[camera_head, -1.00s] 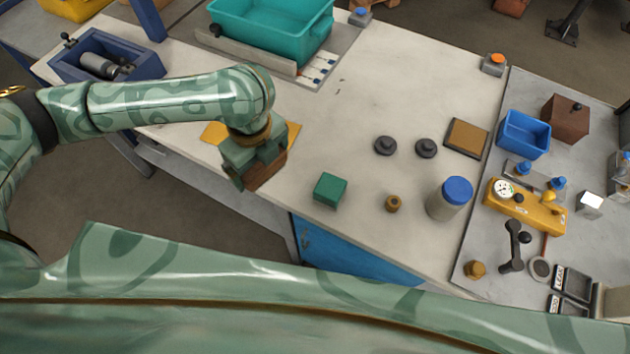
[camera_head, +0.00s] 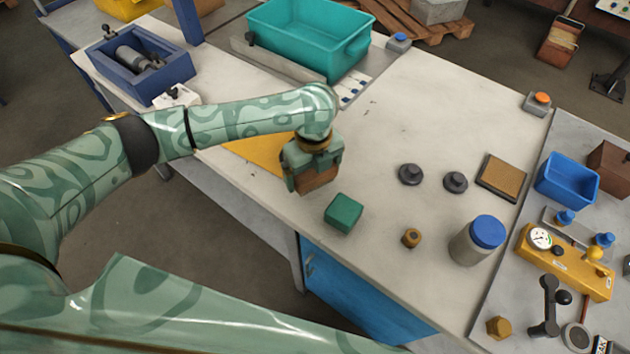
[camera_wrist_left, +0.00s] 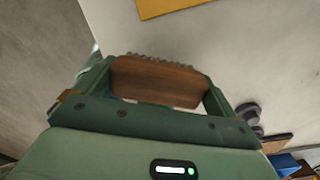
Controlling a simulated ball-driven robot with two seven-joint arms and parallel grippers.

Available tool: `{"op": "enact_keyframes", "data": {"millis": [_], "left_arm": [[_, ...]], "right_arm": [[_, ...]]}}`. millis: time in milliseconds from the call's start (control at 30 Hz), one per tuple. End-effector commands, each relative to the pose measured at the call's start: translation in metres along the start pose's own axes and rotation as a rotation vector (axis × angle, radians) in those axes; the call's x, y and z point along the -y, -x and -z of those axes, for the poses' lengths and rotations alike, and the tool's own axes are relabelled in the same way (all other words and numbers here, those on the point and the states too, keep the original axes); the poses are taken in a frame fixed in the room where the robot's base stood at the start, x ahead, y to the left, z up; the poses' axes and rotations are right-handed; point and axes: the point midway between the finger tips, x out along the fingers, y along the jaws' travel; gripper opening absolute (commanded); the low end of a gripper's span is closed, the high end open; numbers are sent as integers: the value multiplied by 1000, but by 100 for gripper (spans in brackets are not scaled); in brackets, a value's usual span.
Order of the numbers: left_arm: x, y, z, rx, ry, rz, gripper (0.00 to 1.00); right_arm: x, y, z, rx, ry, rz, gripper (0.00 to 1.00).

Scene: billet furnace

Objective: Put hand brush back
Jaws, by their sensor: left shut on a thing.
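My left gripper (camera_head: 312,182) is shut on the hand brush (camera_head: 318,179), which shows as a brown wooden block below the fingers in the head view. In the left wrist view the brush's wooden back (camera_wrist_left: 158,80) lies between the two fingers, with a row of dark bristles along its far edge. The gripper is over the table near its front edge, beside a yellow mat (camera_head: 256,152), partly hidden by my arm. I cannot tell whether the brush touches the table. My right gripper is not in view.
A green block (camera_head: 343,212) stands close to the right of the brush. Beyond are a brass piece (camera_head: 411,238), two dark knobbed discs (camera_head: 411,174), a blue-lidded jar (camera_head: 477,240) and a brown pad (camera_head: 501,177). A teal bin (camera_head: 300,45) stands at the back. The table's middle is clear.

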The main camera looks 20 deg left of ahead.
Motion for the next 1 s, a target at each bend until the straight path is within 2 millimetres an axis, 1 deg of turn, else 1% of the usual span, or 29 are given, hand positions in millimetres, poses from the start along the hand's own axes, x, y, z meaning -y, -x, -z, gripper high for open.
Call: {"op": "enact_keyframes", "data": {"millis": [100,200,267,500,633,667,900,967,1000], "left_arm": [[5,-12,-2,-2,0,-1,58],[4,-30,-2,-2,1,-2,58],[4,-37,-2,-1,1,-1,58],[4,-35,-2,1,0,2,58],[4,-38,-2,1,0,1,58],[4,-38,-2,1,0,1,100],[4,-37,-2,1,0,2,100],[4,-32,-2,2,0,2,100],[4,-26,-3,3,0,3,100]], "right_arm": [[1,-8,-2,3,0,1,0],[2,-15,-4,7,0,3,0],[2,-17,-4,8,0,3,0],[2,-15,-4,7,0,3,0],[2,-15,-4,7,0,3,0],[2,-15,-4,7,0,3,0],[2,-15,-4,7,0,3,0],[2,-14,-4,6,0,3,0],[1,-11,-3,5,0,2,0]]}}
